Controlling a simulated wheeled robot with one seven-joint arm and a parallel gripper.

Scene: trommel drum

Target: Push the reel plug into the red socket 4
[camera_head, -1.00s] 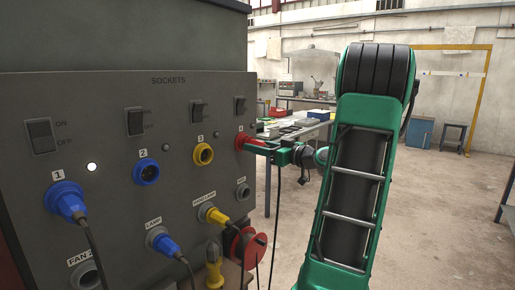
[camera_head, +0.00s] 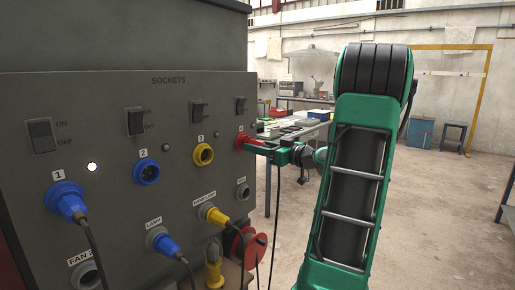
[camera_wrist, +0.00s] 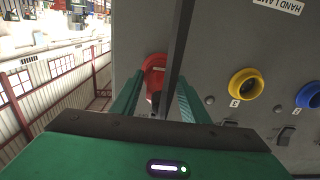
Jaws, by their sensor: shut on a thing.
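The red socket 4 (camera_head: 241,140) is at the right edge of the grey panel, under a switch. It also shows in the wrist view (camera_wrist: 153,66), just beyond my fingertips. My gripper (camera_head: 268,149) is right in front of it, shut on the reel plug (camera_head: 257,146). Only a small red part of the plug shows between the gripper and the socket; the fingers hide the rest. The plug points at the socket and appears to meet it, but I cannot tell how deep it is. A dark cable (camera_wrist: 181,45) hangs from the plug and crosses the wrist view.
Yellow socket 3 (camera_head: 203,154) and blue socket 2 (camera_head: 147,172) are empty. Blue plugs sit in socket 1 (camera_head: 67,201) and the lamp socket (camera_head: 164,243). A yellow plug (camera_head: 217,217) and a red reel (camera_head: 248,246) are below socket 4. Open floor lies to the right.

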